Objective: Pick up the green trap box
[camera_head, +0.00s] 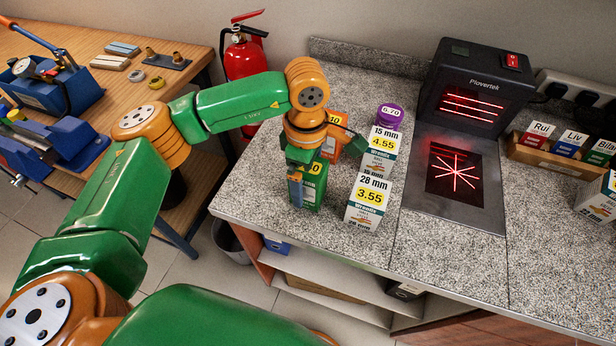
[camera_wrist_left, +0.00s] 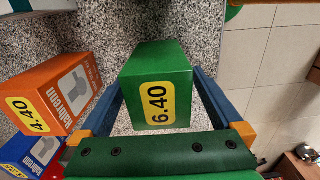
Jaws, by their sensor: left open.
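The green trap box (camera_head: 313,192) stands upright on the speckled counter and is partly hidden behind my left gripper. In the wrist view the green box (camera_wrist_left: 157,62) shows a yellow 6.40 label on its top. My left gripper (camera_head: 298,192) points down at the box; one blue finger shows in front of it in the head view. In the wrist view the open left gripper (camera_wrist_left: 157,90) has its two blue fingers on either side of the box, with a gap visible on the left side; contact on the right is unclear. My right gripper is not in view.
An orange box (camera_head: 335,134) marked 4.40 in the wrist view stands close behind. White 28 mm (camera_head: 367,203) and 15 mm (camera_head: 381,150) boxes and a purple item (camera_head: 390,115) stand to the right. The black scanner (camera_head: 475,85) is farther right. The counter's front edge is near the box.

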